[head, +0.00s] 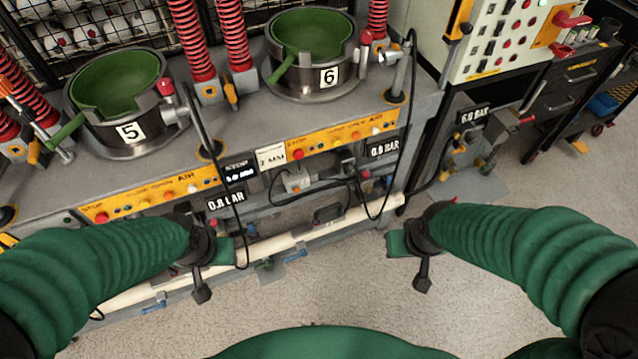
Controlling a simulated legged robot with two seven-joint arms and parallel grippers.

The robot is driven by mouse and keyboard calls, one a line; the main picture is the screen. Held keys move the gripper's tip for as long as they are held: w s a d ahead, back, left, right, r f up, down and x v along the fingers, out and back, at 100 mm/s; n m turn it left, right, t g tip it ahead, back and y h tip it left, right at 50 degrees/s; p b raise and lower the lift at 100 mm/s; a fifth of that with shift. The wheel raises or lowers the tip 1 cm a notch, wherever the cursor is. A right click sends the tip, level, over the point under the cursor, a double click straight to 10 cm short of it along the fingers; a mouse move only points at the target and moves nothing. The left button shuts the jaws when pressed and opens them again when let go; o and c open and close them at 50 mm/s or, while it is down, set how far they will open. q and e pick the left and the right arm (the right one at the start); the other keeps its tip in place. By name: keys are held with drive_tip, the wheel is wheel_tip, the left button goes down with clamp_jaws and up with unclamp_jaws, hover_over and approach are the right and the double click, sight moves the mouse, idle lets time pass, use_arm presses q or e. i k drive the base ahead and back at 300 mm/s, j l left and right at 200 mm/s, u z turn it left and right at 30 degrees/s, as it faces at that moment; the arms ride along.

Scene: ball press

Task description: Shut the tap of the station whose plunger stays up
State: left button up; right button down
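Station 5 (132,132) and station 6 (329,76) are numbered metal pots with green inner bowls on the grey bench. A red-topped fitting (166,87) stands beside pot 5, and another red-topped fitting (367,38) beside pot 6. I cannot tell which small part is each station's tap, and no raised plunger can be made out. My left gripper (212,270) hangs in front of the bench, below station 5 and near the lower rail. My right gripper (409,262) hangs over the floor, right of the bench's front. Neither visibly touches anything; their finger openings are unclear.
Orange button strips (150,195) run along the bench front, above 0.8 BAR signs (226,200). Black hoses loop down the front. A pale pipe (320,236) runs low along it. Floor (545,180) at right is open.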

sight(162, 303)
drive_tip(key=u, duration=0.85)
